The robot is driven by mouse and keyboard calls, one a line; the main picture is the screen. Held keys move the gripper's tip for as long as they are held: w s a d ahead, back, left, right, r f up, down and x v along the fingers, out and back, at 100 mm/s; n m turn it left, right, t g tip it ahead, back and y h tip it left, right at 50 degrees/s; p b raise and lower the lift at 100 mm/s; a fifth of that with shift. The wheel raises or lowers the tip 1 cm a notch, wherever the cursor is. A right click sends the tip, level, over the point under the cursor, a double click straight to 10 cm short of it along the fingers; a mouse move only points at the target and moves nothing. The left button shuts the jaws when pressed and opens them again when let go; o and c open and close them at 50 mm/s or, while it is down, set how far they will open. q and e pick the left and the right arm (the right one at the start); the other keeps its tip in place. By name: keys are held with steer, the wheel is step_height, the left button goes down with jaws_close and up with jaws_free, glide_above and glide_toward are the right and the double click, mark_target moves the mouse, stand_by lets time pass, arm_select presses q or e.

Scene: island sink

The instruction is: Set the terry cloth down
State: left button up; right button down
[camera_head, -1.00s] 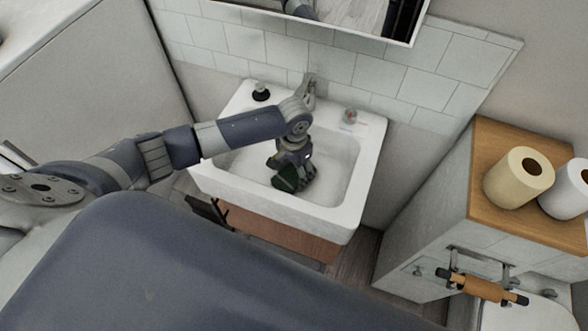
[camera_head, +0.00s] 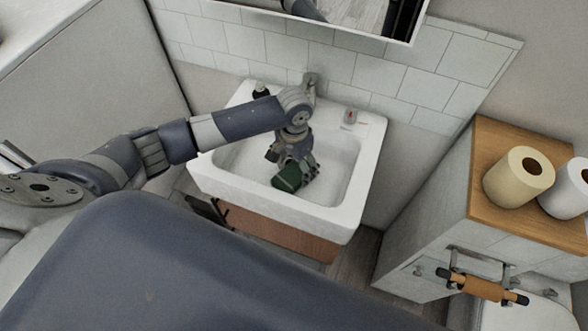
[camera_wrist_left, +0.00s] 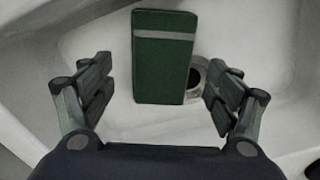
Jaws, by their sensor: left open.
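The terry cloth (camera_head: 288,178) is a dark green folded rectangle in the white sink basin (camera_head: 335,170). In the left wrist view the cloth (camera_wrist_left: 165,65) shows a pale stripe across it and partly covers the round drain (camera_wrist_left: 196,78). My left gripper (camera_head: 291,172) is over the basin, just above the cloth. In the wrist view its two fingers (camera_wrist_left: 158,90) are spread wide, one on each side of the cloth, with gaps between. The cloth appears to rest on the basin floor. My right gripper is in neither view.
The faucet (camera_head: 309,84) stands behind the basin, with a dark-topped bottle (camera_head: 260,90) at the back left rim and a small glass item (camera_head: 350,116) at the back right. A wood-topped cabinet (camera_head: 482,150) with paper rolls (camera_head: 519,178) stands to the right.

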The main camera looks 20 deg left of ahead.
mark_target(294, 174)
arm_select(q)
step_height(294, 174, up, 9)
stand_by(0.3)
stand_by(0.5)
steer(key=shift+s, duration=0.1)
